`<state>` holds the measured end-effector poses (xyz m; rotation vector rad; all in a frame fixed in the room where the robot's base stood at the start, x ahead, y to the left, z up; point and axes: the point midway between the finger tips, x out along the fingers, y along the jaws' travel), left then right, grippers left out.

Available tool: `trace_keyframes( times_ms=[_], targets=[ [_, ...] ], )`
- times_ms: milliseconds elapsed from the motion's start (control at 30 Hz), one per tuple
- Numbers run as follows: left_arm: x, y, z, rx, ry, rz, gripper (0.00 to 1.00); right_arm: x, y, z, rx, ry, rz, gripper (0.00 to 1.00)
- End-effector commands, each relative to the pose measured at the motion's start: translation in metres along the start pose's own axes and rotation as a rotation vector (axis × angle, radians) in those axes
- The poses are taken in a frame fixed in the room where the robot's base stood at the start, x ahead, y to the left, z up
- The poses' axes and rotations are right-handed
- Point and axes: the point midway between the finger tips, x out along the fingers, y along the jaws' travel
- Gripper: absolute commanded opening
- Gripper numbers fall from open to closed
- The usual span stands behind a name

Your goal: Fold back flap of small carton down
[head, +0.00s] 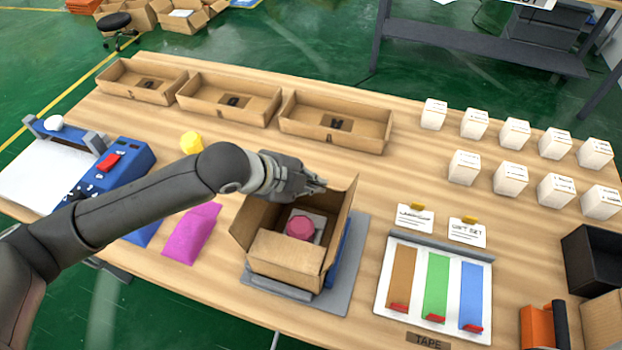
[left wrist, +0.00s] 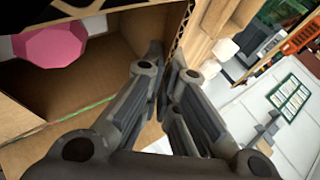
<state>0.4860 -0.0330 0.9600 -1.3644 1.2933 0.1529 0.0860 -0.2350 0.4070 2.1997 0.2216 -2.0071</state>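The small brown carton (head: 287,285) stands on a grey mat near the middle front of the table. Its top is open, with a pink faceted item (head: 300,228) inside. A front panel (head: 287,253) slopes over the front of the opening, and a right flap (head: 341,213) stands up. My left gripper (head: 318,186) is at the carton's back edge, where it and my arm hide much of the back flap. In the left wrist view its fingers (left wrist: 166,66) look shut, tips almost together, beside a cardboard edge (left wrist: 182,25). The pink item (left wrist: 50,45) shows there too. My right gripper is out of view.
Three open cardboard trays (head: 335,122) line the back left. Several white boxes (head: 510,178) stand at the back right. A tape holder (head: 435,280) is right of the carton, a magenta pouch (head: 192,233) left. A black bin (head: 590,265) is at the right edge.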

Motion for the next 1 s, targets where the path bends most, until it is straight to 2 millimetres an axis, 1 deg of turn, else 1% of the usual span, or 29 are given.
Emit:
trace_keyframes(
  times_ms=[200,600,800,1000],
  targets=[
    [0.0001,0.0027,0.0001,0.019,0.0,-0.044,0.0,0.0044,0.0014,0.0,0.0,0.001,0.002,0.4],
    [-0.0001,0.0025,0.0,0.021,0.0,-0.05,0.0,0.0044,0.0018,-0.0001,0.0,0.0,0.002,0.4],
    [0.0,0.0026,0.0,0.021,0.0,-0.05,0.24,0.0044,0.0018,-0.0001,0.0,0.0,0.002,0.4],
    [0.0001,0.0027,0.0001,0.021,0.0,-0.049,0.24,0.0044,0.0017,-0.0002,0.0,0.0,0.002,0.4]
  ],
)
